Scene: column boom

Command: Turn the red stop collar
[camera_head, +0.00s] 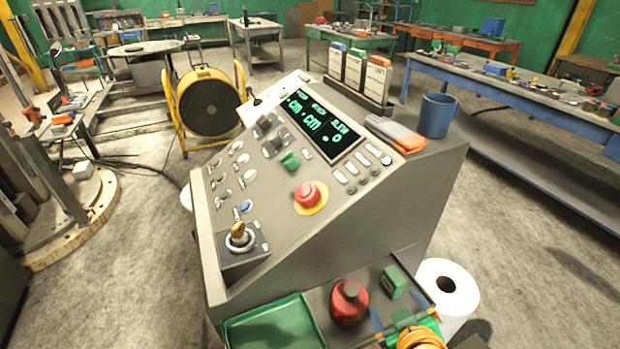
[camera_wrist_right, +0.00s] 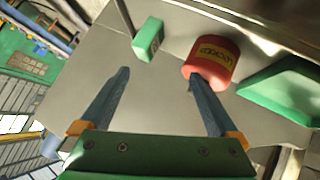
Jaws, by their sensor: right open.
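A red round piece with a dark top (camera_head: 349,302) stands on the grey shelf at the front of the console. In the right wrist view this red piece (camera_wrist_right: 211,62) carries a yellow label reading LOCKED. I cannot tell for sure that it is the stop collar. My right gripper (camera_head: 405,318) is open at the bottom of the head view, to the right of the red piece. In the wrist view the gripper (camera_wrist_right: 160,78) is empty, and its right fingertip overlaps the red piece's lower edge. Contact cannot be told. My left gripper is not in view.
A green block (camera_head: 393,282) and a green tray (camera_head: 272,326) flank the red piece. The console has a red mushroom button (camera_head: 308,194) and a joystick (camera_head: 239,236). A blue mug (camera_head: 437,115) stands on top. A white roll (camera_head: 448,286) is at the right.

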